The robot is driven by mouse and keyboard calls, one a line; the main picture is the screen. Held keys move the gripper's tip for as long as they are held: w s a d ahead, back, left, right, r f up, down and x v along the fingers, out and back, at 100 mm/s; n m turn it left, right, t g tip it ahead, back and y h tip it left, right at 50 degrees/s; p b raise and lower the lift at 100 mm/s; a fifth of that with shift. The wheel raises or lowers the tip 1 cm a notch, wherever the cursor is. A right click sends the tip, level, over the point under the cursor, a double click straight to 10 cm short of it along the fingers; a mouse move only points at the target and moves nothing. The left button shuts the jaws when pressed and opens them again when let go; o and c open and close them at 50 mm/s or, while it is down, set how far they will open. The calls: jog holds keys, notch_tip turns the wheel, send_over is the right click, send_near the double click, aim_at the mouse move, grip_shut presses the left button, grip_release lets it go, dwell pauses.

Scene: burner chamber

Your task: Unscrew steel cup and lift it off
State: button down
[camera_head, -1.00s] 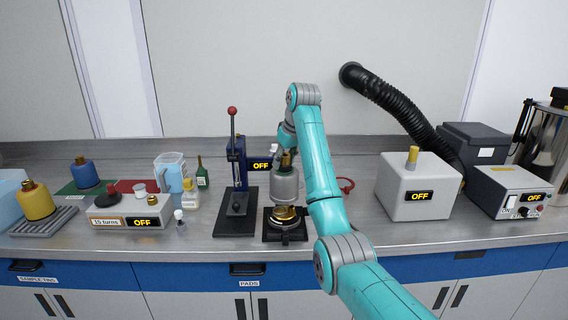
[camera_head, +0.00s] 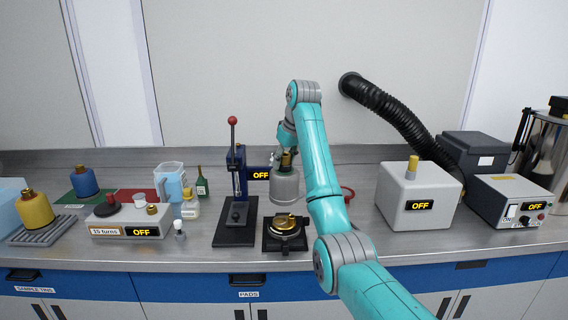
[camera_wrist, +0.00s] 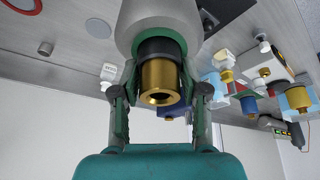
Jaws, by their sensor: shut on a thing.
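The steel cup (camera_head: 285,187) is a grey cylinder with a black collar and a brass neck on top. It hangs upright above and behind the black square fixture (camera_head: 272,243), with a clear gap between them. A round brass piece (camera_head: 286,222) sits in the fixture. My gripper (camera_head: 287,152) is above the cup, shut on its neck. In the wrist view my gripper's fingers (camera_wrist: 160,98) flank the black collar and brass neck (camera_wrist: 160,80), and the grey cup body (camera_wrist: 152,14) fills the top centre. The far side of the cup is hidden.
A blue lever press (camera_head: 237,190) stands just left of the fixture. A red ring (camera_head: 347,193) lies behind my arm, partly hidden. A grey box (camera_head: 418,200) marked OFF is to the right. Bottles and a pitcher (camera_head: 171,180) stand left. Bench front is clear.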

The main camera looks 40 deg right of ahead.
jog(key=shift+r, duration=0.15)
jog(key=m+h, duration=0.1)
jog(key=m, duration=0.1)
jog(key=m+h, duration=0.1)
jog(key=m, duration=0.2)
jog(key=shift+w+a+m+g, duration=0.1)
jog(key=shift+a+m+g, duration=0.05)
jog(key=shift+m+g, duration=0.15)
jog(key=m, duration=0.2)
jog(key=m+g+h, duration=0.1)
jog(key=m, duration=0.2)
jog(key=shift+w+h, duration=0.1)
jog(key=shift+h, duration=0.2)
jog(key=shift+w+m+g+h, duration=0.2)
jog(key=shift+m+g, duration=0.4)
jog(key=shift+m, duration=0.85)
jog(key=shift+w+m+g+h, duration=0.15)
jog(key=shift+m+g, duration=0.45)
jog(key=shift+m, duration=0.85)
jog(key=m, duration=0.1)
jog(key=m+g, duration=0.1)
jog(key=m, duration=0.1)
jog(key=shift+s+d+m, duration=0.1)
jog(key=shift+d+m, duration=0.1)
jog(key=shift+m, duration=0.1)
